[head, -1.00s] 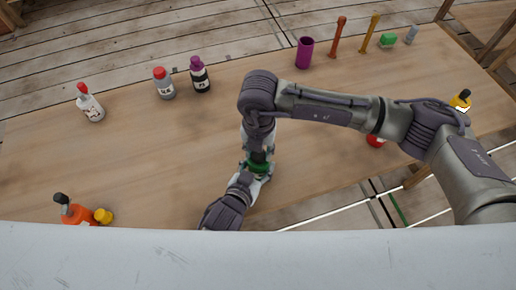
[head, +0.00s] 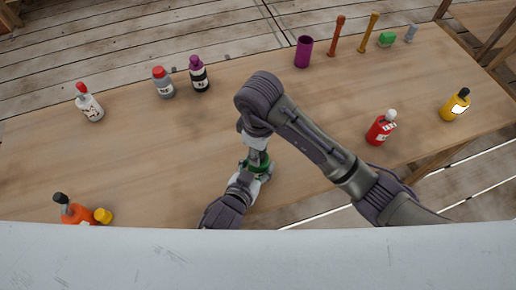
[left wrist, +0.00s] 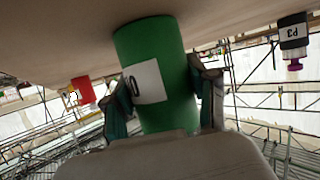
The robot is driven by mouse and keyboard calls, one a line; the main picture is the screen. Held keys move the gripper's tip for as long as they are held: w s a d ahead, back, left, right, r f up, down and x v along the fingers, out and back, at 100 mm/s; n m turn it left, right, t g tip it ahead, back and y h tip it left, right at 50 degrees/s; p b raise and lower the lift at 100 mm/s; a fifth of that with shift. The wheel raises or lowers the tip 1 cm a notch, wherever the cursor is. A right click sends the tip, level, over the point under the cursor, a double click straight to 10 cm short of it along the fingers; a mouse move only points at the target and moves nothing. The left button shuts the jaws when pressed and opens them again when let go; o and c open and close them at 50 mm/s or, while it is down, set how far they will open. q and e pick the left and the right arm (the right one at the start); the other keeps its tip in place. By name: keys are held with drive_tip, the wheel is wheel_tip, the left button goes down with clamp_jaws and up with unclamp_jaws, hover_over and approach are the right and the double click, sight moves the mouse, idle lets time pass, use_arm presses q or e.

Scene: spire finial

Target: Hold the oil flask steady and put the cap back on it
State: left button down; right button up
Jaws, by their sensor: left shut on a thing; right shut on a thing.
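The green oil flask (head: 260,168) stands near the front edge of the table, largely covered by my grippers. In the left wrist view the green flask (left wrist: 160,62) fills the middle, with a white label, between the two fingers of my left gripper (left wrist: 164,100), which is shut on it. My left gripper (head: 252,172) also shows low beside the flask in the head view. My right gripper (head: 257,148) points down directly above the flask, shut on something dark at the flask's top. This is probably the cap, but it is mostly hidden, and I cannot tell whether it is seated.
A red bottle (head: 381,128) and a yellow bottle (head: 455,105) stand to the right. White (head: 90,105), grey (head: 164,85) and black (head: 200,78) bottles stand at the left and back. An orange bottle (head: 75,212) is front left. The middle-left of the wooden table (head: 150,150) is clear.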

drive_tip(key=shift+d, duration=0.1)
drive_tip(key=o, duration=0.7)
